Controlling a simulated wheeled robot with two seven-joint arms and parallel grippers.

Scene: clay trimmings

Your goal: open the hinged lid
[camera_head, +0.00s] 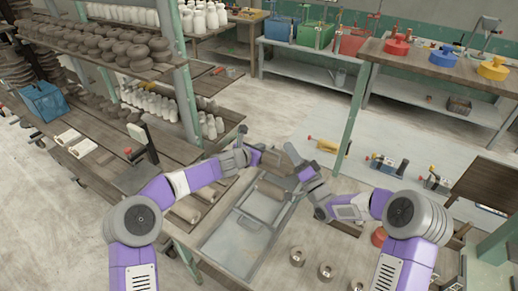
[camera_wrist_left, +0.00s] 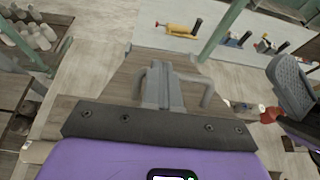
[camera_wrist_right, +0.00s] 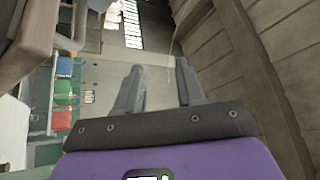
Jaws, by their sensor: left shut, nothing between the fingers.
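A grey, flat, box-like unit with a framed panel (camera_head: 245,232) lies on the workbench in the head view. It looks like the lidded thing, but I cannot tell its hinge or whether its lid is up. My left gripper (camera_head: 254,152) is beyond its far end. In the left wrist view the left fingers (camera_wrist_left: 160,84) are together, with a grey bent bar (camera_wrist_left: 205,90) beside them; I cannot tell whether they touch. My right gripper (camera_head: 294,158) is to the right of the left one. Its fingers (camera_wrist_right: 158,88) are apart and empty in the right wrist view.
A brown roll (camera_head: 271,190) lies at the unit's far end. Several small round pieces (camera_head: 297,256) stand on the bench to the right. A shelf rack with clay ware (camera_head: 105,42) stands at the left. A yellow tool (camera_head: 325,145) lies past the bench.

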